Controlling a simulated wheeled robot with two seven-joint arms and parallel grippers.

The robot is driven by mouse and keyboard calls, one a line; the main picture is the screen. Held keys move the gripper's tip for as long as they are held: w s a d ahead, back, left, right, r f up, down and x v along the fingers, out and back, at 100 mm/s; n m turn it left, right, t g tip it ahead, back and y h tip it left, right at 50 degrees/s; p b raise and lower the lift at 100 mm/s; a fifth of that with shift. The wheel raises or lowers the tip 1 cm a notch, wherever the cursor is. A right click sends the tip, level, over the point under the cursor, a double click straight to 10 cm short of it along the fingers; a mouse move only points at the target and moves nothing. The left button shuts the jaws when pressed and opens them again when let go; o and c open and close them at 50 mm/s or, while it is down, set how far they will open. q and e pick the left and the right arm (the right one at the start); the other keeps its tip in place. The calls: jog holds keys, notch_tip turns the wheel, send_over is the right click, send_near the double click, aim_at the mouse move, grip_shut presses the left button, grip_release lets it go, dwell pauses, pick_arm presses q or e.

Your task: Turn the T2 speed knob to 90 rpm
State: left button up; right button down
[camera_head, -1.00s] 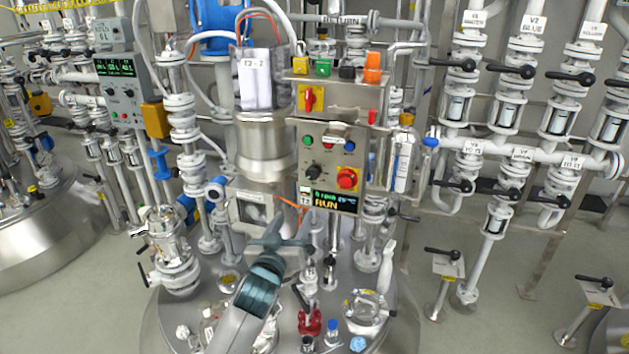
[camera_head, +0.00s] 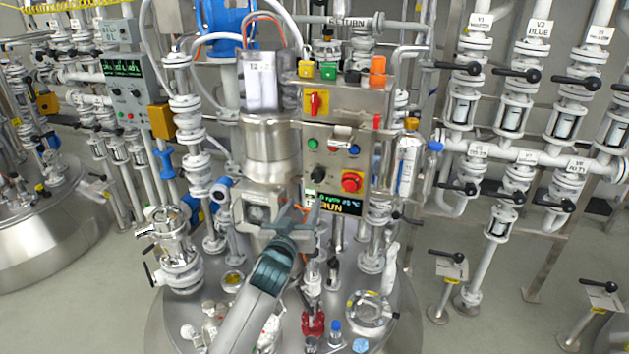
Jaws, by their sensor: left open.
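The T2 control panel (camera_head: 332,148) stands at the centre, on the right of the mixer motor column labelled T2. Its black speed knob (camera_head: 319,174) sits at the lower left of the panel, left of a red emergency stop button (camera_head: 351,182). A small display (camera_head: 336,204) below shows RUN in yellow; its upper line is too small to read surely. My left gripper (camera_head: 292,217) is open and empty, below and to the left of the knob, apart from it. The knob is not covered by the gripper. My right gripper is not in view.
Another control box (camera_head: 124,88) is at the left; valve pipes fill the right.

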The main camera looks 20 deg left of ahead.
aim_at(316, 178)
pick_arm(q)
jog(key=w+p, duration=0.1)
jog(key=w, duration=0.7)
jog(key=w+p, duration=0.1)
jog(key=w, duration=0.3)
jog(key=shift+w+a+p, duration=0.25)
jog(key=shift+p, duration=0.05)
jog(key=c, duration=1)
